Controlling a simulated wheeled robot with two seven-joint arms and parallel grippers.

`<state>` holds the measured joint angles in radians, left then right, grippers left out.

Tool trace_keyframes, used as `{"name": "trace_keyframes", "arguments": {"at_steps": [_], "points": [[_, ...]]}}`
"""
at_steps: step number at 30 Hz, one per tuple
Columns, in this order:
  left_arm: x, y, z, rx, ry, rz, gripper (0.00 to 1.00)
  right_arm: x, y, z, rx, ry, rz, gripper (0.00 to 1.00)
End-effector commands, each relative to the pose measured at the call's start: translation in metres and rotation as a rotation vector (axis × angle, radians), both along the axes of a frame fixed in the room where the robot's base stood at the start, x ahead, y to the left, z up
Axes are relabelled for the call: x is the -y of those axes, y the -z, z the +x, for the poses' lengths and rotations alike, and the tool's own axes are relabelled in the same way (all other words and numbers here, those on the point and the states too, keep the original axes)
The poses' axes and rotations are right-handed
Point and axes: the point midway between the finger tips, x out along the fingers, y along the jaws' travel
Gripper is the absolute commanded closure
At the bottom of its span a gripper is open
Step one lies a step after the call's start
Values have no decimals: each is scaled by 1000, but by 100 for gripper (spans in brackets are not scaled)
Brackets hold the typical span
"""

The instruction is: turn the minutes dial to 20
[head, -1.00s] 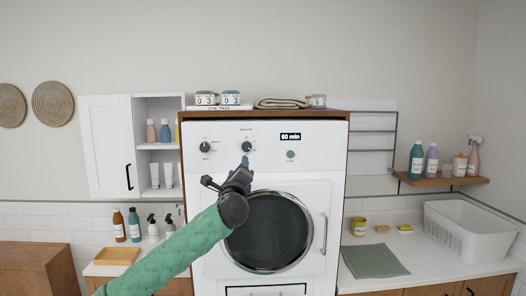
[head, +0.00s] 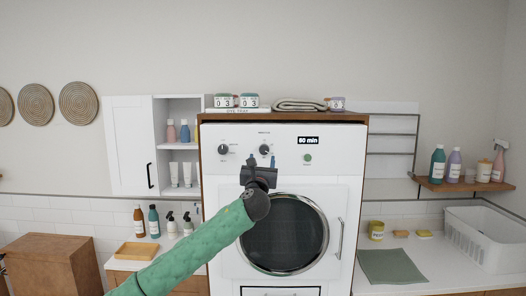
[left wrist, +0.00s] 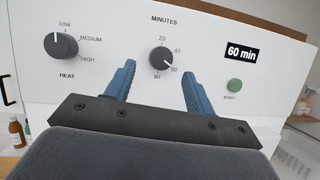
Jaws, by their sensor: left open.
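The minutes dial (left wrist: 162,58) is a dark round knob on the white machine's panel, under the word MINUTES. Its white mark points to the lower right, near 60, and the display (left wrist: 241,52) reads 60 min. The dial also shows in the head view (head: 264,149). My left gripper (left wrist: 158,80) is open, its two blue fingers apart on either side below the dial and not closed on it. In the head view the left gripper (head: 264,160) is just below the dial. My right gripper is not in view.
The heat dial (left wrist: 61,46) is left of the minutes dial, pointing to LOW. A green start button (left wrist: 234,85) is at right. The round door (head: 283,233) with its handle (head: 339,238) lies below the panel. Boxes and a folded towel (head: 300,104) sit on top.

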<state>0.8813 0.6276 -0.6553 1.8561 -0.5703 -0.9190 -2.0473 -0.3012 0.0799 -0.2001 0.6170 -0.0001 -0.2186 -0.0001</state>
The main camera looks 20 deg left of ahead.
Motion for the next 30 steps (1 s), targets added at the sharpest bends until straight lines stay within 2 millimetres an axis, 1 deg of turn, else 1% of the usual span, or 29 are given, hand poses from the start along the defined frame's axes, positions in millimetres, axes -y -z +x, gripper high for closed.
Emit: {"name": "trace_keyframes", "arguments": {"at_steps": [1, 6, 9, 13, 20, 21, 26, 27, 28, 30], "points": [[-1, -9, 7, -1, -1, -1, 46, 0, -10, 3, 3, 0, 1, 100], [-5, -15, 26, 0, 0, -2, 46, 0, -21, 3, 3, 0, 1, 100], [-6, -16, 33, -1, 1, -2, 46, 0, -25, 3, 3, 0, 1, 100], [-7, -16, 38, -1, 1, -2, 46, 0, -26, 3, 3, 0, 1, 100], [-7, -16, 38, 0, 1, -3, 46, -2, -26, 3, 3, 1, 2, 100], [-7, -16, 38, 0, 1, -3, 48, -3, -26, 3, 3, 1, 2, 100], [-7, -16, 38, 0, 1, -3, 79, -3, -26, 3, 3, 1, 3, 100], [-7, -16, 38, 0, 1, -3, 87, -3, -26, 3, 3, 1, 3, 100], [-7, -16, 38, -1, 2, -3, 90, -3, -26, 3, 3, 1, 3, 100], [-7, -16, 38, 1, 1, -3, 90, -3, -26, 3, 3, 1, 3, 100]]}}
